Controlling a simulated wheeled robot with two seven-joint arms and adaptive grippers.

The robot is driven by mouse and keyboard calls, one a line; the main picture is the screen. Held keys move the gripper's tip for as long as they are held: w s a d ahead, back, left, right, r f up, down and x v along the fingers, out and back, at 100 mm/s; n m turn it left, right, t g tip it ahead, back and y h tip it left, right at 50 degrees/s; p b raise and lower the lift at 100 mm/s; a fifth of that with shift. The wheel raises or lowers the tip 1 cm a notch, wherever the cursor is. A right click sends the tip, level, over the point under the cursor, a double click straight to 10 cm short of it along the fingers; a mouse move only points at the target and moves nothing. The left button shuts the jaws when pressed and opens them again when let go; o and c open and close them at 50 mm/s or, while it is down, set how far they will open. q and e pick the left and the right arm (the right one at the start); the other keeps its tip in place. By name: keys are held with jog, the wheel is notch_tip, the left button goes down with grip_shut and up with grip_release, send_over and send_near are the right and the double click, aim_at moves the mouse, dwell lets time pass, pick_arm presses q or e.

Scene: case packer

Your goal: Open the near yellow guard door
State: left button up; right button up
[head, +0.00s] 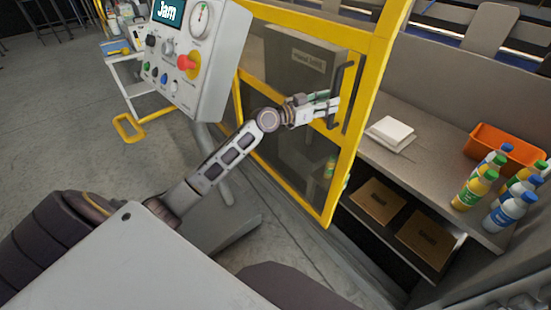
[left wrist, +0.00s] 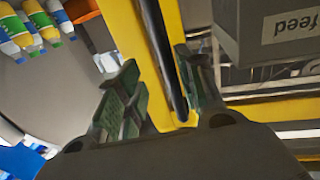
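The near yellow guard door (head: 362,130) has a yellow frame around a clear pane and stands upright in the middle of the head view. Its dark bar handle (head: 334,97) is upright near the door's right edge. My left gripper (head: 328,106) is at this handle. In the left wrist view the handle (left wrist: 163,55) runs between the two fingers of my left gripper (left wrist: 160,92). The fingers are apart, with a gap visible between the left finger and the bar. I cannot tell whether the right finger touches it. My right gripper is not in view.
A control panel (head: 208,62) showing "Jam" stands left of the door. Right of the door, a grey shelf (head: 425,180) bears a white stack (head: 390,131), an orange bin (head: 505,148) and several bottles (head: 474,188). Flat brown cartons (head: 377,200) lie below.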

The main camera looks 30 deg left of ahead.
pick_arm(q)
jog(key=shift+b+v, duration=1.4)
jog(key=shift+v, duration=3.4)
jog(key=a+f+n+g+y+p, duration=0.1)
jog(key=a+f, duration=0.4)
jog(key=f, duration=0.9)
jog(key=w+a+f+n+g+y+p, duration=0.1)
jog(key=a+f+n+y, duration=0.2)
jog(key=f, duration=1.1)
jog(key=shift+w+a+n+y, duration=0.25)
jog(key=shift+a+n+y, duration=0.15)
jog(key=shift+a+y, duration=0.75)
jog(key=shift+r, duration=0.1)
